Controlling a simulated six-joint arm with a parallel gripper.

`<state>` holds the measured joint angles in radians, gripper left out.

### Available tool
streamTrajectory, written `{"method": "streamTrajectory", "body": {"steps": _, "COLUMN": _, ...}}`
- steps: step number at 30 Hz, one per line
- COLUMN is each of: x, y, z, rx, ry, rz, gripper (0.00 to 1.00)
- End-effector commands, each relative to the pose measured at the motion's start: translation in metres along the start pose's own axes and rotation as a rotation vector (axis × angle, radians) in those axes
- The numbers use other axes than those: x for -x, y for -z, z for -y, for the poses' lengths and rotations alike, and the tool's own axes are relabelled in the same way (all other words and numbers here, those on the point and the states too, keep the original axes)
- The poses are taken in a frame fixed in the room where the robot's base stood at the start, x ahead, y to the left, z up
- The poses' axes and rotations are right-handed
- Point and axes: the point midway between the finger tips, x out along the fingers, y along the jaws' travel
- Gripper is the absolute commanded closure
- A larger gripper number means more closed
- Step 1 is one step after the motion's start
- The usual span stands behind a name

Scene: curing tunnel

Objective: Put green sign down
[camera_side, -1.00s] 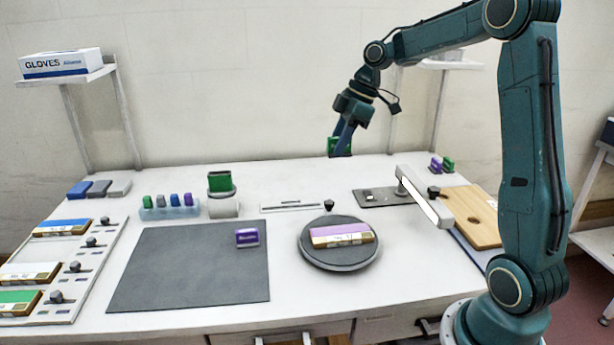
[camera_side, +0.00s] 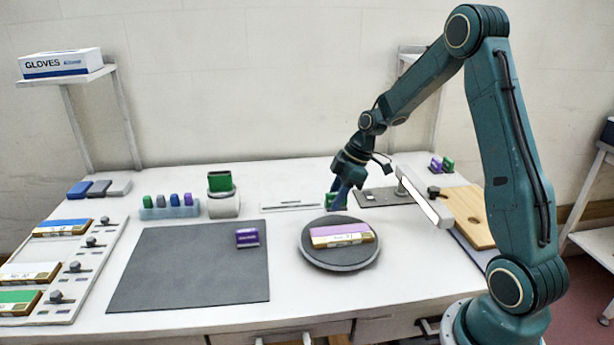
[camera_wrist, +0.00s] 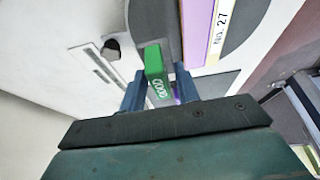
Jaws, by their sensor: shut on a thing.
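My gripper (camera_side: 338,200) is shut on the green sign (camera_side: 330,200), a small green block, low behind the back rim of the round grey turntable (camera_side: 312,258). In the wrist view the green sign (camera_wrist: 154,62) shows pale lettering on its near face, between the two blue fingers of my gripper (camera_wrist: 160,88). I cannot tell whether the sign touches the surface below. A box with a purple top and a label reading NO. 27 (camera_wrist: 212,35) lies on the turntable; it also shows in the side view (camera_side: 342,236).
A purple block (camera_side: 247,237) stands on the dark mat (camera_side: 160,275). A light-blue rack (camera_side: 170,212) of small blocks and a white holder (camera_side: 224,206) with a green piece stand behind. A white bar (camera_side: 425,205) is right of my gripper. Much of the mat is bare.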

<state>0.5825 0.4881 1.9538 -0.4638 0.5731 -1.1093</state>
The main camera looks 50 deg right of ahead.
Motion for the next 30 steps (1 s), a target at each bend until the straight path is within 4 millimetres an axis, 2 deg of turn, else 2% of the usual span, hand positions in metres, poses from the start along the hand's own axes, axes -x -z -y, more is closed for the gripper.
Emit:
{"method": "streamTrajectory", "body": {"steps": 8, "x": -0.006, "y": -0.002, "z": 0.000, "rx": -0.002, "ry": 0.001, "rz": 0.000, "gripper": 0.90}}
{"method": "streamTrajectory", "body": {"steps": 18, "x": -0.038, "y": -0.016, "z": 0.001, "rx": -0.002, "ry": 0.002, "rz": 0.000, "gripper": 0.90}}
{"method": "streamTrajectory", "body": {"steps": 30, "x": -0.041, "y": -0.017, "z": 0.000, "rx": -0.001, "ry": 0.000, "rz": 0.000, "gripper": 0.90}}
